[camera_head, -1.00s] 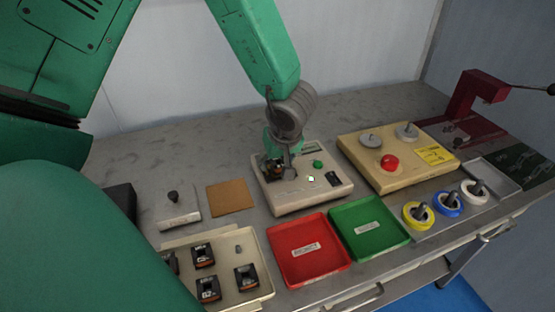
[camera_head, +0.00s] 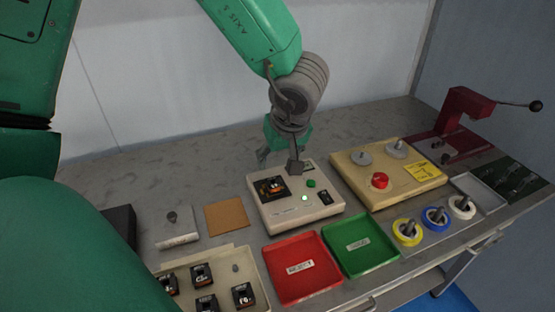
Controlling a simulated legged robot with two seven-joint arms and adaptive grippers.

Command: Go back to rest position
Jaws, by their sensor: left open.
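My left gripper (camera_head: 279,162) hangs above the back edge of a cream test box (camera_head: 296,212), its fingers spread and empty. The box has a dark square socket with a small black part (camera_head: 270,187) in it, a lit green lamp, a green button and a black switch. The gripper is clear of the black part, behind and above it. My left arm comes down from the top of the view. My right gripper does not show.
A red tray (camera_head: 300,268) and a green tray (camera_head: 360,245) lie in front of the box. A cream tray (camera_head: 250,268) holds several black parts. A beige winder base (camera_head: 385,185), wire spools (camera_head: 435,218) and a red press (camera_head: 462,110) stand at right. The back of the table is clear.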

